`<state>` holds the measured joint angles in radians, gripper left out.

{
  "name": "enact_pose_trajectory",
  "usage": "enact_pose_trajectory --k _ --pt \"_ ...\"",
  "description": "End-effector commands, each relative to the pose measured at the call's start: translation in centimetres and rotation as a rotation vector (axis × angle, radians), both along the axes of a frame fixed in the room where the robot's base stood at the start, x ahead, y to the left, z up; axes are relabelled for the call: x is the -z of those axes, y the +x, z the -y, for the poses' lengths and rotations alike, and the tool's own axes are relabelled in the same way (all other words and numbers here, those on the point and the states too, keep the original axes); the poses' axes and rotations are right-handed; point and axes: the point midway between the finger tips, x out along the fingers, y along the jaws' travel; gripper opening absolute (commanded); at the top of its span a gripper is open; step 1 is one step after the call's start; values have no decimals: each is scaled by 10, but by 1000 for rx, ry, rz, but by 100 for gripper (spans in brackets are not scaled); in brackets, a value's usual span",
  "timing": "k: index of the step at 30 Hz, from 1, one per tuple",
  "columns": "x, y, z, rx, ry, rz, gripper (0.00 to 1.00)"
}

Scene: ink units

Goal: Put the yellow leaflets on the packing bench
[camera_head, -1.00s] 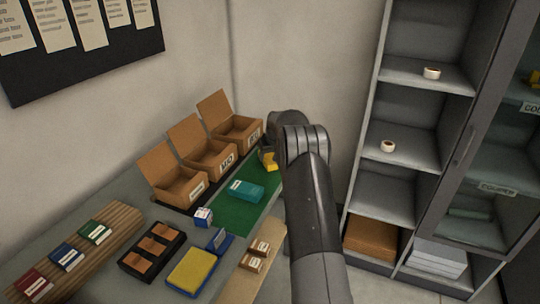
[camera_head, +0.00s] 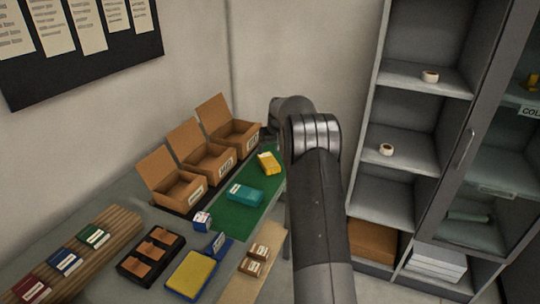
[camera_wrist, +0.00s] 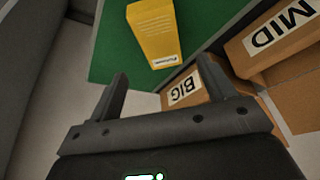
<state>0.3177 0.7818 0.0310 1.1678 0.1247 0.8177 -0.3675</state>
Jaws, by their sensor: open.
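The yellow leaflets (camera_head: 268,163) are a small yellow pack with a white label, resting on the green mat (camera_head: 225,219) at the far end of the grey bench (camera_head: 118,193). The pack also shows in the wrist view (camera_wrist: 153,35), at the top, beyond the fingertips. My gripper (camera_wrist: 164,84) is open and empty, with a clear gap between its fingers and the pack. In the head view my arm hides the gripper.
A teal pack (camera_head: 245,194) lies on the same mat. Open cardboard boxes (camera_head: 207,164) line the wall side; the one labelled BIG (camera_wrist: 190,90) is near my right finger. Trays and small packs fill the front. A grey shelf (camera_head: 405,75) stands at right.

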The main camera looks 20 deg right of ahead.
Motion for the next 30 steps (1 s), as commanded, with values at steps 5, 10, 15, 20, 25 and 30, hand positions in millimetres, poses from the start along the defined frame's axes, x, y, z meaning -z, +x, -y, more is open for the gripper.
enact_pose_trajectory --k 5,10,15,20,25,30 --pt "-27 -11 0 0 0 1 76" --pt "-41 -18 -3 -1 0 0 76" --pt "-75 -40 -26 -6 -5 7 76" --pt "-122 -84 -60 -9 -10 16 76" --pt "-161 -139 -95 -10 -15 26 76" --pt "-189 -200 -126 -9 -18 36 76"
